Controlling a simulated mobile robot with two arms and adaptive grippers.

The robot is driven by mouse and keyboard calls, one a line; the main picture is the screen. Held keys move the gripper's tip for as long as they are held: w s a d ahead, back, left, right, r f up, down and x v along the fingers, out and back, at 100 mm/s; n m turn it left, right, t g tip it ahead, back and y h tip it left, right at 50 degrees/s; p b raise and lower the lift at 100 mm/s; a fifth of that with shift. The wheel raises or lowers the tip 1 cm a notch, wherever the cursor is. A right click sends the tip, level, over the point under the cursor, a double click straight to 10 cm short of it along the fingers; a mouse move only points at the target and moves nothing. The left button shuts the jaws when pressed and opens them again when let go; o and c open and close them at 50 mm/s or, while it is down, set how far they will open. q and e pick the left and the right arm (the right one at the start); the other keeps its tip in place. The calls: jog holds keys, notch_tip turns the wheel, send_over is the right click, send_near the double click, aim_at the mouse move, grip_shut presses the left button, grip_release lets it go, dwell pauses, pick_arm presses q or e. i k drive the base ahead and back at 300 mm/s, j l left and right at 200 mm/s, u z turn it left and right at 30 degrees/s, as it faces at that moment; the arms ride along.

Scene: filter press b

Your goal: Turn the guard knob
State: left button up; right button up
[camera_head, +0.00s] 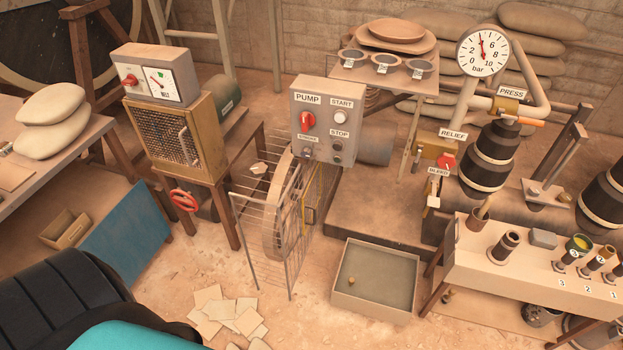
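The grey pump control box (325,92) stands upright in the middle. It has a red knob (308,122) under the PUMP label, and START and STOP buttons on its right side. A small dark knob (308,154) sits low on the box's left side under a small label that is too blurred to read; I cannot tell for sure that it is the guard knob. A wire cage guard (272,245) stands below the box around a spoked wheel (282,205). Neither of my grippers is in view.
A grey box with a red knob (130,80) and a dial stands on a mesh cabinet (165,135) at the left. A red handwheel (184,200) is below. A shallow tray (372,310) and scattered sheets (225,312) lie on the floor. A gauge (483,50) is upper right.

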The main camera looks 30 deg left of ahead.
aim_at(258, 170)
jog(key=u, duration=1.4)
